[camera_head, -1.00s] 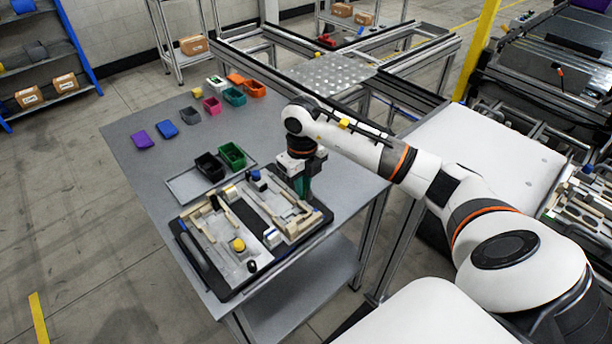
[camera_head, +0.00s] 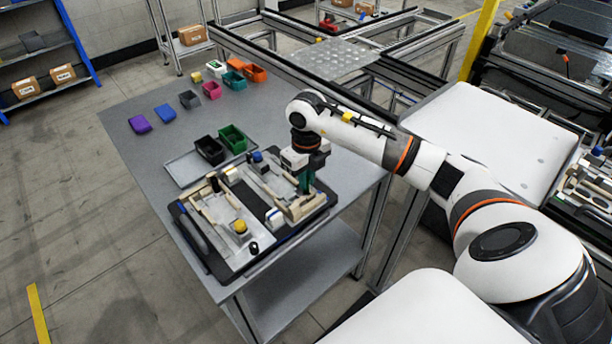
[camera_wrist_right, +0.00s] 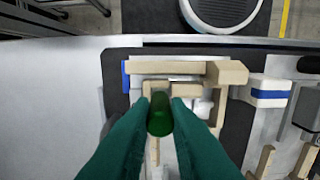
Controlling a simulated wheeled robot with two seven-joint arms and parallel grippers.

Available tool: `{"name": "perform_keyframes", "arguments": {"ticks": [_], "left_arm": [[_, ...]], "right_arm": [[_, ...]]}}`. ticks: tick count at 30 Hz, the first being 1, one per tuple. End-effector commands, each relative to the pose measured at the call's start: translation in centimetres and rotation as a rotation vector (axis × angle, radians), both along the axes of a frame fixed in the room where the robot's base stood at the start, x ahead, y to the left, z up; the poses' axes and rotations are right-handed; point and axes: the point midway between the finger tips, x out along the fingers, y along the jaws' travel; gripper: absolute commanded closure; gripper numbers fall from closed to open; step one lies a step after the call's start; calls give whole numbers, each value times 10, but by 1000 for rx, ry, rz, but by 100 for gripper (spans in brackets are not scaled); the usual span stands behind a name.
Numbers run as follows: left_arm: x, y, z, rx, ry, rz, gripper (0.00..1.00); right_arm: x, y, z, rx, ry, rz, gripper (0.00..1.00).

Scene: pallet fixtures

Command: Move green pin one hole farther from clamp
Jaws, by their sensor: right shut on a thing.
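My right gripper (camera_head: 305,190) is over the right part of the pallet fixture (camera_head: 192,240) in the head view. In the right wrist view its green fingers (camera_wrist_right: 160,112) are shut on the dark green pin (camera_wrist_right: 160,118), which points away from the camera, over pale tan blocks (camera_wrist_right: 165,68) on the fixture. I cannot tell whether the pin's tip touches a hole; the fingers and pin hide what is beneath. In the head view the fingers hide the pin. I cannot pick out the clamp for certain. My left gripper is not in view.
A yellow knob (camera_head: 240,227) and a blue knob (camera_head: 258,157) stand on the fixture. A white-and-blue block (camera_wrist_right: 267,91) lies right of the fingers.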

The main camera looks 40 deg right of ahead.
Motion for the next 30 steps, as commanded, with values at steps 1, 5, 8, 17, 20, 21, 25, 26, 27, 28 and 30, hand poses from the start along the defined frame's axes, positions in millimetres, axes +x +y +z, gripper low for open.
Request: {"name": "perform_keyframes", "arguments": {"ticks": [1,5,8,17,20,21,25,26,27,28,30], "left_arm": [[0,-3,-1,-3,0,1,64],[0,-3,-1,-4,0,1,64],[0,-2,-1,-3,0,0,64],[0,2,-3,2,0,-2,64],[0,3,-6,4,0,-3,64],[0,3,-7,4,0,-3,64],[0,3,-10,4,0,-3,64],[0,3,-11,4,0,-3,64],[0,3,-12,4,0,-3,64],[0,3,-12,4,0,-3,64],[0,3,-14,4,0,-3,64]], "right_arm": [[0,0,0,-1,-1,0,100],[0,1,0,-1,0,0,100],[0,1,0,-1,0,0,100],[0,1,-2,0,0,0,100],[0,1,-5,0,0,0,100],[0,1,-7,0,0,0,100],[0,1,-10,-1,0,0,100],[0,1,-11,-1,0,0,100],[0,1,-13,0,0,0,100],[0,1,-13,0,0,0,100],[0,1,-16,0,0,0,100]]}}
